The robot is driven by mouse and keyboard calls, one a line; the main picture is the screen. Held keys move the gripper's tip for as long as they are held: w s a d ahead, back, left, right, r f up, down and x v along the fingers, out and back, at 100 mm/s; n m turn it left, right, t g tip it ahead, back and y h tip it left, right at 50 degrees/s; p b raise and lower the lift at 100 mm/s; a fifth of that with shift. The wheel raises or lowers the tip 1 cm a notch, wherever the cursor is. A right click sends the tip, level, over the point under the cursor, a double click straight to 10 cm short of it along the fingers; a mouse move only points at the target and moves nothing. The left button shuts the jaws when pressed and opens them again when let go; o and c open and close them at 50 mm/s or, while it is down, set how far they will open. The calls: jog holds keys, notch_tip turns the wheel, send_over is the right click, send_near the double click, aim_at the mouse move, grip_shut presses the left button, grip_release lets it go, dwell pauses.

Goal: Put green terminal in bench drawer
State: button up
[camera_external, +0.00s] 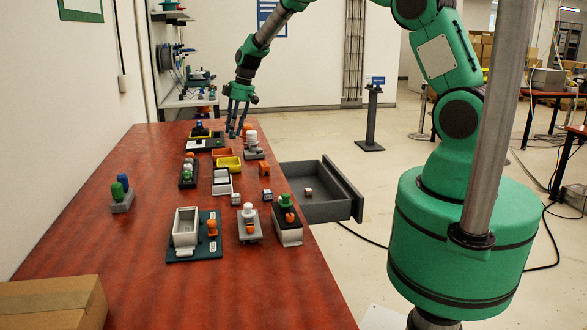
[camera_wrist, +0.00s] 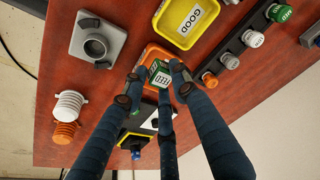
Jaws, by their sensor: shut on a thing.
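My gripper (camera_wrist: 158,82) is shut on a green terminal (camera_wrist: 154,69) with a white label reading FEED, seen in the wrist view between its dark blue fingers. In the external view my gripper (camera_external: 238,122) hangs over the far part of the red bench (camera_external: 130,270); the terminal cannot be made out there. The grey bench drawer (camera_external: 311,211) is pulled out at the bench's right side, nearer the camera than the gripper. A small pale cube (camera_external: 308,193) lies in the drawer.
A yellow GOOD tray (camera_wrist: 167,31) and an orange tray (camera_wrist: 150,52) lie below my gripper. A grey socket block (camera_wrist: 107,29) and a rack of capped pegs (camera_wrist: 235,52) stand to either side. A cardboard box (camera_external: 55,300) sits at the near left. The bench's near middle is clear.

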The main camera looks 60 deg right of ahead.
jog(key=s+d+f+b, duration=0.1)
jog(key=s+d, duration=0.1)
jog(key=s, duration=0.4)
jog(key=s+d+f+b, duration=0.1)
jog(key=s, duration=0.5)
jog(key=s+d+f+b, duration=0.1)
jog(key=s+d+f, duration=0.1)
jog(key=s, duration=0.4)
jog(key=shift+d+f+b, duration=0.1)
jog(key=shift+d+b, duration=0.2)
jog(key=s+f+b, duration=0.1)
jog(key=s+f, duration=0.3)
jog(key=s, duration=0.5)
jog(key=s+f+b, duration=0.2)
jog(key=s+f, duration=0.2)
jog(key=s, duration=0.6)
jog(key=shift+s+f+m, duration=0.15)
jog(key=shift+s+m, duration=0.05)
jog(key=shift+m, duration=0.1)
jog(key=shift+d+f, duration=0.1)
jog(key=shift+f+b, duration=0.95)
jog(key=shift+f, duration=2.1)
jog(key=shift+f+b, duration=0.5)
jog(key=shift+f, duration=1.35)
jog(key=shift+f, duration=0.15)
